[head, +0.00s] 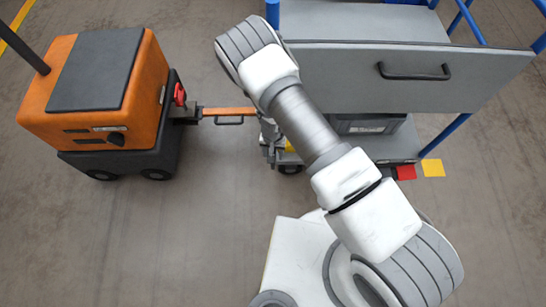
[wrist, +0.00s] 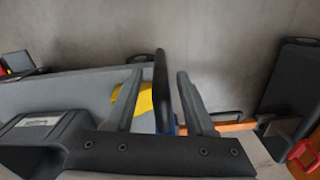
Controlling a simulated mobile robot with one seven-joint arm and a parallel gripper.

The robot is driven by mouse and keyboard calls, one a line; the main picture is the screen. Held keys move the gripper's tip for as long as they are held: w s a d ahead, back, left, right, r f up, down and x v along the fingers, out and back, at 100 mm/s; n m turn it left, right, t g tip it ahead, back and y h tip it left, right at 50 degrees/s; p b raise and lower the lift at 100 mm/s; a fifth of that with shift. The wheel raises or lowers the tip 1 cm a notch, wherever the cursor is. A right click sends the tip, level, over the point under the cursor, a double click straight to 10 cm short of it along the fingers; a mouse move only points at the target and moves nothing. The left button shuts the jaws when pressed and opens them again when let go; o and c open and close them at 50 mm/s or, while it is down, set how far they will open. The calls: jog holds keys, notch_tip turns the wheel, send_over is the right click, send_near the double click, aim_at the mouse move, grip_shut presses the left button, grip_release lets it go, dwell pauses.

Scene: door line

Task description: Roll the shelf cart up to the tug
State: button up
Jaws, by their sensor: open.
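The tug (head: 105,85), orange with a dark top, stands at the left in the head view. The shelf cart (head: 320,75), grey with blue posts, stands at the right. An orange bar (head: 228,111) with a black handle spans the gap, its left end at the tug's dark hitch (head: 184,113). I cannot tell whether it is latched. In the wrist view, my gripper (wrist: 158,95) is open, with a dark upright bar (wrist: 161,85) showing between its fingers. I cannot tell whether they touch. My arm hides the gripper in the head view.
The cart's grey front panel carries a black handle (head: 413,73). A grey bin (head: 365,124) sits on its lower shelf. Red (head: 404,172) and yellow (head: 433,167) patches lie by the cart's lower right corner. Floor in front of the tug is clear.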

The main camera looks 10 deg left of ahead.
notch_tip(320, 180, down, 2)
jog(key=shift+f, duration=0.2)
grip_shut()
dwell(1.4)
